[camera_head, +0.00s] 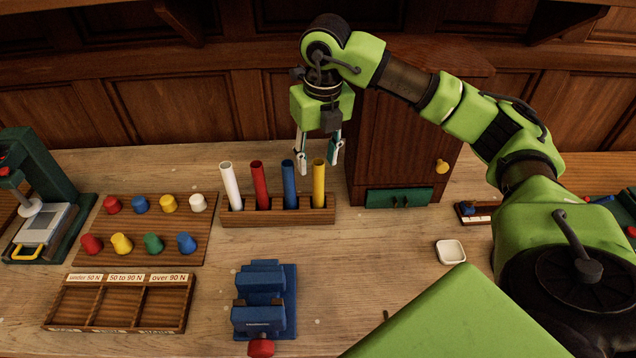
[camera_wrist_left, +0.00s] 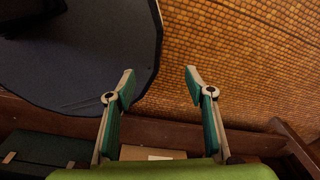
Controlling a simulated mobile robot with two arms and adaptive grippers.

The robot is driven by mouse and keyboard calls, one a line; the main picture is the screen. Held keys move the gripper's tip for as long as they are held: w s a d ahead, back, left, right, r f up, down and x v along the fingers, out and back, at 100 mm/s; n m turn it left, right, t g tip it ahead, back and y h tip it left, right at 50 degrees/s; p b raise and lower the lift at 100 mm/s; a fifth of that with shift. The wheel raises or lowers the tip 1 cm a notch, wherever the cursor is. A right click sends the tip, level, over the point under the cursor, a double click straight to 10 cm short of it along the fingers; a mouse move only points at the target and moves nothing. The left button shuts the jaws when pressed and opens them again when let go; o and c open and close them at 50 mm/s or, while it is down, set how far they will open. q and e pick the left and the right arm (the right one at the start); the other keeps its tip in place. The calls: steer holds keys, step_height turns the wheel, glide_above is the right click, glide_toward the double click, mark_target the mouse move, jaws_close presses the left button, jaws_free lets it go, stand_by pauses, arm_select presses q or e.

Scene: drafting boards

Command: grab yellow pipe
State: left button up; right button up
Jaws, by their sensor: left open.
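The yellow pipe (camera_head: 319,184) stands upright in the rightmost slot of a wooden rack (camera_head: 278,215), in line with a blue pipe (camera_head: 289,184), a red pipe (camera_head: 260,186) and a white pipe (camera_head: 231,186). My right gripper (camera_head: 318,162) points down with its fingers apart, one each side of the yellow pipe's top in the picture. I cannot tell whether the pipe's top lies between them in depth or touches either. My left gripper (camera_wrist_left: 160,84) is open and empty in the left wrist view; it is not in the head view.
A wooden cabinet (camera_head: 405,140) with a green drawer stands close right of the rack. A board of coloured knobs (camera_head: 140,226) and a sorting tray (camera_head: 120,303) lie left. A blue vise (camera_head: 265,300) is in front; a white dish (camera_head: 451,252) sits right. Table between is clear.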

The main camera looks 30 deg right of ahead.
mark_target(317, 182)
step_height(317, 182, down, 3)
steer(key=shift+w+r, duration=0.1)
steer(key=shift+w+d+f+p, duration=0.1)
steer(key=shift+w+f+p, duration=0.05)
steer(key=shift+f+p, duration=0.25)
steer(key=shift+w+d+f+p, duration=0.1)
steer(key=shift+f+p, duration=0.2)
steer(key=shift+f, duration=0.2)
step_height(317, 182, down, 4)
steer(key=shift+w+d+r+p, duration=0.15)
steer(key=shift+r+p, duration=0.05)
steer(key=shift+p, duration=0.65)
steer(key=shift+f, duration=0.3)
steer(key=shift+w+f, duration=0.1)
arm_select(q)
steer(key=r, duration=0.1)
steer(key=w+r, duration=0.1)
steer(key=r, duration=0.1)
steer(key=shift+w+d+r, duration=0.25)
steer(key=shift+d, duration=0.05)
arm_select(e)
jaws_close()
